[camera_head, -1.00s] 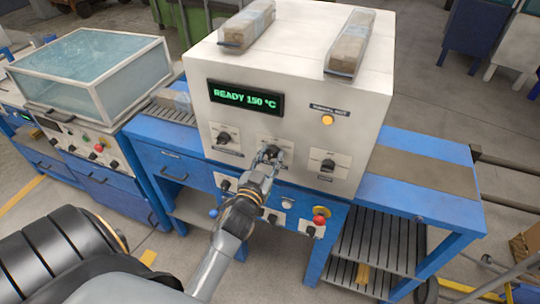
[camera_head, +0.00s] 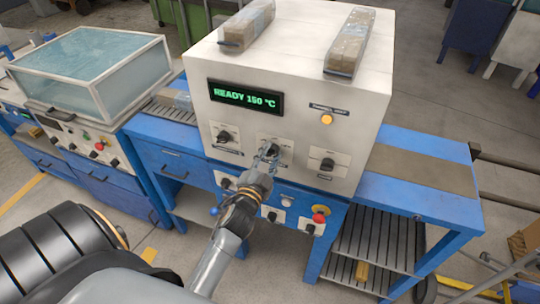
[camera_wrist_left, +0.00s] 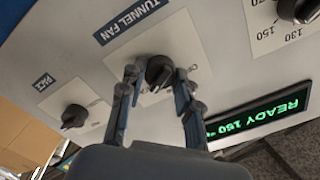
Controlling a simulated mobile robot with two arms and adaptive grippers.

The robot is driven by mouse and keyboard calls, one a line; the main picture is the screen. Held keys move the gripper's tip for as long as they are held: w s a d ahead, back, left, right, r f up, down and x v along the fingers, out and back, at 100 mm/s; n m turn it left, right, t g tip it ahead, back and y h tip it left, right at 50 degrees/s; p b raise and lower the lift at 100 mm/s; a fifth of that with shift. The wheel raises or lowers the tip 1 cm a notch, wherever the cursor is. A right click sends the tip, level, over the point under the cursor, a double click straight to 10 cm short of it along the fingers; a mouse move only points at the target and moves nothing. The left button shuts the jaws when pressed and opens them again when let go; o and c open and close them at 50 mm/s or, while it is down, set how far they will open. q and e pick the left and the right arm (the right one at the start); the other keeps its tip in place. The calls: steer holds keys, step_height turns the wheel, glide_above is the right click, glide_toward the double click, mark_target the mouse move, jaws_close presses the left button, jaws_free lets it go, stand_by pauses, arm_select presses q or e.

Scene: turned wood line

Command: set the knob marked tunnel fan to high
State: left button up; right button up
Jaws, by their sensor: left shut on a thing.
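The plate's position marks are largely covered or too small to read. My right gripper is not in view.
Other black knobs sit on the left (camera_head: 224,137) and right (camera_head: 327,164) of the white machine front (camera_head: 355,90). The green display (camera_head: 246,98) reads READY 150 °C. Below are a red button (camera_head: 320,211) and more switches. Wrapped blocks (camera_head: 350,42) lie on top.

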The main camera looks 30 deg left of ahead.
arm_select(q)
steer(key=shift+r, duration=0.2)
stand_by(0.3)
steer(key=o, duration=1)
steer(key=shift+w, duration=0.1)
steer(key=shift+o, duration=0.8)
steer(key=shift+f, duration=0.15)
steer(key=v, duration=0.7)
steer(key=shift+s, duration=0.2)
